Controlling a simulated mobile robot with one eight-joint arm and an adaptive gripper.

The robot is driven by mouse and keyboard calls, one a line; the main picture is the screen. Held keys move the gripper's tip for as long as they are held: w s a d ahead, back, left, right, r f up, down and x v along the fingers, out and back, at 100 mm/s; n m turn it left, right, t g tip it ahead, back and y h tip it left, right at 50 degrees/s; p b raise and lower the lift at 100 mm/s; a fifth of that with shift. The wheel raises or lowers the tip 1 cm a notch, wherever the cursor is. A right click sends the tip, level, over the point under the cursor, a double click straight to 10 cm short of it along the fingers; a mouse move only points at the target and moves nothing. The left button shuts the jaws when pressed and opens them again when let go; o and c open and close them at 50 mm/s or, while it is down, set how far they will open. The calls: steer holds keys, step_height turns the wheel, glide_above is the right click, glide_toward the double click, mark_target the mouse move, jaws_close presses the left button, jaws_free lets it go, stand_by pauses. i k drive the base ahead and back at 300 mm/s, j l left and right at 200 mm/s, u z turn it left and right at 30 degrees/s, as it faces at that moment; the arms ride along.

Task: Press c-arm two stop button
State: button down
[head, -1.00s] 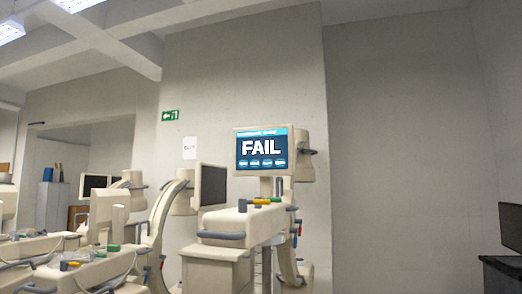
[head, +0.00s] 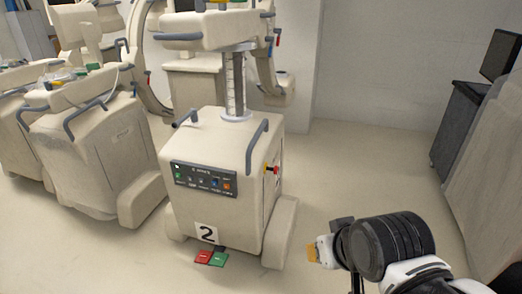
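The c-arm two cart (head: 245,215), a cream cabinet marked with a black 2, stands in the middle of the head view. A red knob with a bit of yellow (head: 272,169), which looks like a stop button, sticks out of its right side. A dark control panel (head: 203,180) with small coloured buttons is on its front; its lettering is too small to read. My gripper (head: 317,251) is at the lower right, to the right of the cart and apart from it. Its fingers are small and partly hidden by my arm, so its opening cannot be told.
A red pedal (head: 203,257) and a green pedal (head: 218,259) lie at the cart's foot. Another covered cart (head: 95,150) stands close on the left. A dark cabinet (head: 458,122) with a monitor is at the right. Floor (head: 355,170) between them is clear.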

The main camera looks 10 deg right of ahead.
mark_target(275, 169)
steer(key=l+u, duration=0.1)
steer(key=l, duration=0.2)
steer(key=i+l+z, duration=0.15)
steer(key=i+l, duration=0.15)
steer(key=i, duration=0.2)
steer(key=i+l+z, duration=0.15)
steer(key=i, duration=0.35)
steer(key=l, duration=0.05)
